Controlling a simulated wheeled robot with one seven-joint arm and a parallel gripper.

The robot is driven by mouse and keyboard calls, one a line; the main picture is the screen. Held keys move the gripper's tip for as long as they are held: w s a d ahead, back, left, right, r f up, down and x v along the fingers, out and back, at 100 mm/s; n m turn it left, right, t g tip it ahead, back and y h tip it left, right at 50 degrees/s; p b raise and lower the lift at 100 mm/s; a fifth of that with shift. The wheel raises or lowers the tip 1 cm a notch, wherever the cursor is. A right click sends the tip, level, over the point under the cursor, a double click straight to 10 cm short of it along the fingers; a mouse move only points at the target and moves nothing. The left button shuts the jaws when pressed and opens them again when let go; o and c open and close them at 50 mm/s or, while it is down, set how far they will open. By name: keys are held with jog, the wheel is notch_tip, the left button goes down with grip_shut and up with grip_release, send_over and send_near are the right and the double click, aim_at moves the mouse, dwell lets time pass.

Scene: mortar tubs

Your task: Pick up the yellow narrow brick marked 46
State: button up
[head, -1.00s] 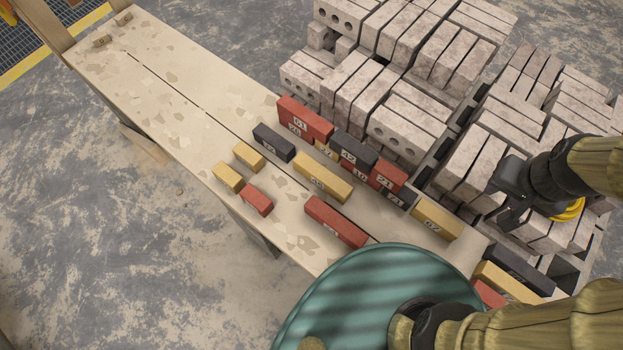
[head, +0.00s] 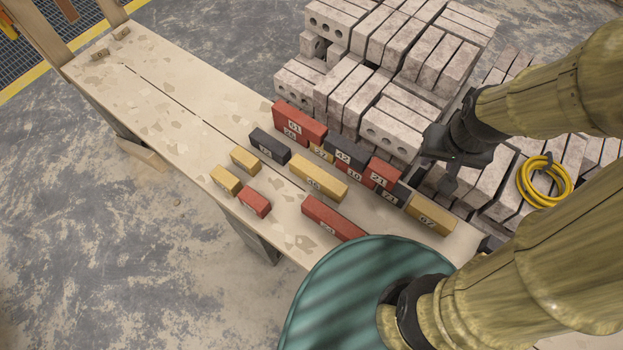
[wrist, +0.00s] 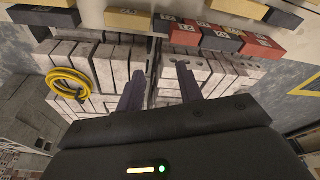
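The long narrow yellow brick (head: 325,174) lies on the plank bench, in the middle of the loose bricks; its small label looks like 46 but is hard to read. What looks like the same brick (wrist: 240,8) is cut by the top edge of the wrist view. My gripper (head: 445,172) is over the grey block stacks, to the right of the brick and well apart from it. In the wrist view my gripper (wrist: 160,72) has its two fingers spread, with nothing held between them.
A red brick (head: 333,217) lies in front of the yellow one and a dark brick (head: 270,145) to its left. A row with red 61 (head: 300,120) and yellow 67 (head: 432,214) stands behind. A teal round surface (head: 350,290) covers the bench's near end.

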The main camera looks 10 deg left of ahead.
jog(key=o, duration=0.6)
jog(key=shift+w+a+f, duration=0.2)
jog(key=shift+w+a, duration=0.05)
jog(key=shift+o, duration=0.2)
jog(key=w+a+f+n+g+b, duration=0.1)
jog(key=a+f+n, duration=0.3)
jog(key=a, duration=0.5)
jog(key=w+a+f+n+g+b, duration=0.1)
jog(key=w+a+f+n+b, duration=0.2)
jog(key=a, duration=0.6)
jog(key=w+a+f+n+g+h+b, duration=0.1)
jog(key=w+a+f+n+b, duration=0.2)
jog(key=a+f+n, duration=0.3)
jog(key=a+f, duration=0.2)
jog(key=a, duration=0.1)
jog(key=shift+a+f+n+b, duration=0.15)
jog(key=shift+f+n+b, duration=0.1)
jog(key=shift+n+b, duration=0.05)
jog(key=shift+f, duration=0.1)
